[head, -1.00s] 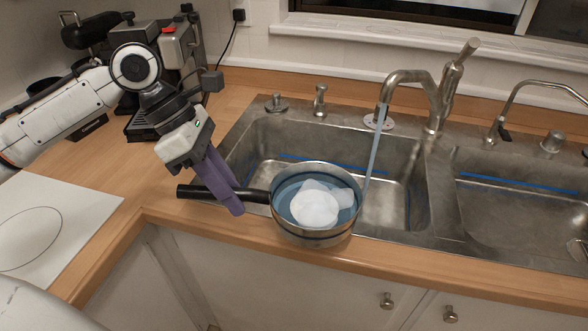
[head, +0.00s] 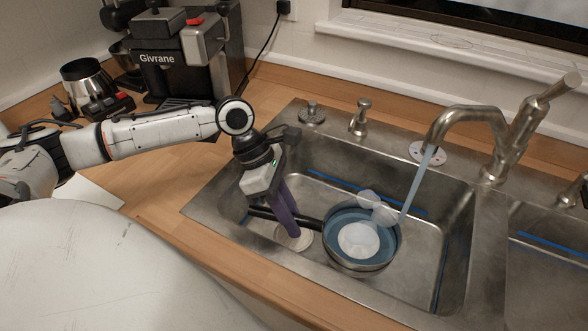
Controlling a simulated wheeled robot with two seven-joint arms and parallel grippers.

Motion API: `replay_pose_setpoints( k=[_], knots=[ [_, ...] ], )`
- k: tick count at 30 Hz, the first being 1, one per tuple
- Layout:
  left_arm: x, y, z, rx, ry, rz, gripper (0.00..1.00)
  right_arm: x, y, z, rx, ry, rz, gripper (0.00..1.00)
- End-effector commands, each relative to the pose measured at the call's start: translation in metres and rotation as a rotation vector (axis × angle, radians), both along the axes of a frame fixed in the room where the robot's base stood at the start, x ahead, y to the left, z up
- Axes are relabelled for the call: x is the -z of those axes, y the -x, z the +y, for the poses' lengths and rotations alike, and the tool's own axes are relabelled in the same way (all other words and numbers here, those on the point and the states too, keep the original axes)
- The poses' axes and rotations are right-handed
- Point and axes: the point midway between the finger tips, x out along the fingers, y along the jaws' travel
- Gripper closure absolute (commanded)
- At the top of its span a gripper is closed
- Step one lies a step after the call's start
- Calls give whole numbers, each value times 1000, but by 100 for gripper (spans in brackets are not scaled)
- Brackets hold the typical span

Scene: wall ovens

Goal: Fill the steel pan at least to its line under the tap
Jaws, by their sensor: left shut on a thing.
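The steel pan (head: 362,262) is in the head view, over the left sink basin, with its black handle (head: 262,213) pointing left. It holds blue-tinted water with a pale white patch in the middle. My left gripper (head: 290,228) has purple fingers and is shut on the pan's handle. The tap (head: 465,115) is running. Its stream (head: 416,186) comes down at the pan's far right side, and pale blobs show at the rim there. I cannot tell how much of the stream enters the pan. The fill line cannot be made out. My right gripper is not in view.
The left basin (head: 330,165) has a drain (head: 293,237) just left of the pan. A second basin (head: 545,270) lies to the right. A coffee machine (head: 165,60) and a steel jug (head: 88,85) stand on the wooden counter at the back left.

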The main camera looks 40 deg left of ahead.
Motion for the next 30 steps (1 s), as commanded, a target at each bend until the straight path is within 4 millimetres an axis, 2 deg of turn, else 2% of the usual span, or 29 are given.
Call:
replay_pose_setpoints(
  k=[3,8,24,30],
  knots=[
    [8,-1,-1,1,1,-6,100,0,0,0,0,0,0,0],
    [10,-8,-5,2,3,-8,100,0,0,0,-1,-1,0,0],
    [8,-62,-32,3,2,-7,100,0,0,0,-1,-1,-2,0],
    [9,-76,-38,1,1,-6,100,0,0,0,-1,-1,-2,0]
  ],
)
